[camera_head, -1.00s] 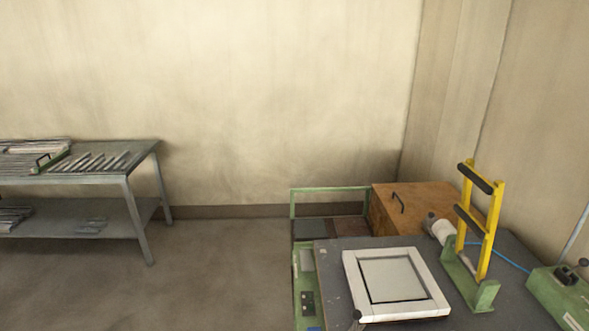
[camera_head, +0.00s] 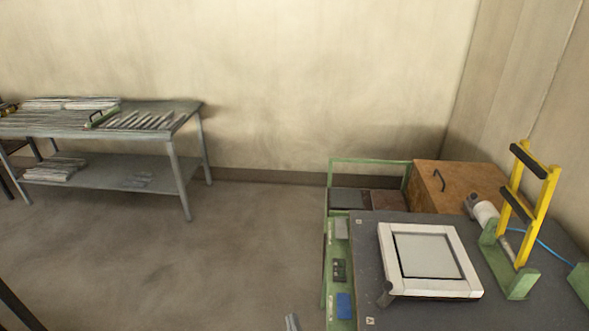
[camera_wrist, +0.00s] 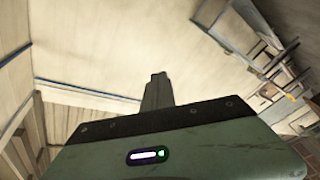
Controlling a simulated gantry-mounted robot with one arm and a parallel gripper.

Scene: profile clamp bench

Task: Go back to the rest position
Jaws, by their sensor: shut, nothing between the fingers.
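My gripper (camera_wrist: 157,92) shows in the wrist view, its grey fingers together with nothing held between them. The fingers point away over the green-grey gripper body, and bare wall and floor lie beyond them. The gripper touches nothing that I can see. In the head view a small grey tip pokes up at the bottom edge; I cannot tell whether it is part of my gripper.
A metal table (camera_head: 188,108) with profiles stands at left. Open floor (camera_head: 250,240) lies between.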

